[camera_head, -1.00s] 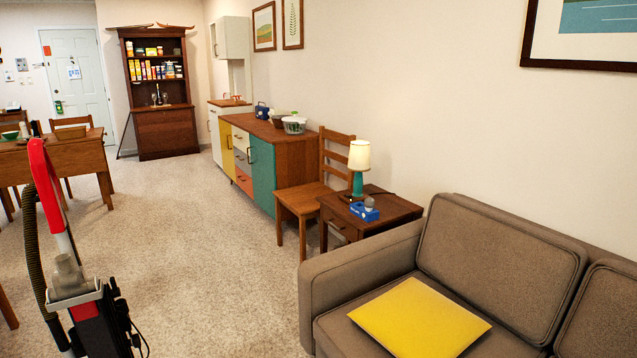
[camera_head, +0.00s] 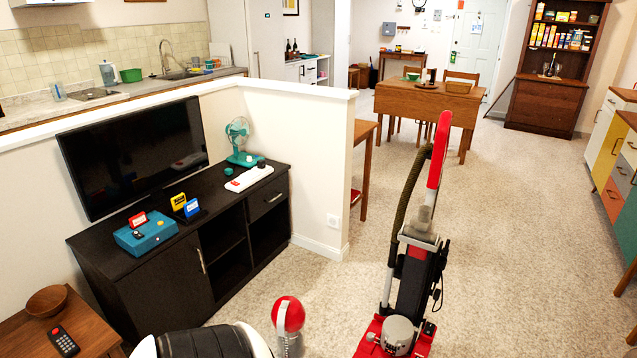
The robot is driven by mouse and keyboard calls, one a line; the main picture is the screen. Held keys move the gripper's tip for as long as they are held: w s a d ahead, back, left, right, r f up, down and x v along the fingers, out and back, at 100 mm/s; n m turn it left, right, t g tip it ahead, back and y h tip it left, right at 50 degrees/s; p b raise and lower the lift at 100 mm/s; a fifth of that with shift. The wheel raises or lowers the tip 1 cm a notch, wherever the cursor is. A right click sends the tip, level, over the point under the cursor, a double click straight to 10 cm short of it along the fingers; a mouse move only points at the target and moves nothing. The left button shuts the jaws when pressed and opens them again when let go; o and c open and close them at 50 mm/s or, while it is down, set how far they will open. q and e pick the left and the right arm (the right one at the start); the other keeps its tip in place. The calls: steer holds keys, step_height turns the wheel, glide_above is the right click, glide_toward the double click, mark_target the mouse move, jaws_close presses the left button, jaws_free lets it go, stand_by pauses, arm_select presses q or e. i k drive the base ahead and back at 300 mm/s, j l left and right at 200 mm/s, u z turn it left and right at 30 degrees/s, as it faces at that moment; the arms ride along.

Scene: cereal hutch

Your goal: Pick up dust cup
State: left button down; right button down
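What looks like the dust cup (camera_head: 290,341), a clear canister with a red domed top, is at the bottom edge left of the vacuum. Its lower part is cut off, so I cannot tell what it stands on. The upright vacuum (camera_head: 413,272), with a red handle, black body, ribbed hose and red floor head, stands upright on the carpet to its right. Neither of my grippers is in view.
A dark TV cabinet (camera_head: 222,262) stands at left against a white half wall (camera_head: 300,180). A side table (camera_head: 82,327) with a bowl and remote is at lower left. A black-and-white rounded object (camera_head: 205,342) lies left of the cup. Carpet right of the vacuum is clear.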

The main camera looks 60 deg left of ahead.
mark_target(288, 324)
steer(key=u, duration=2.25)
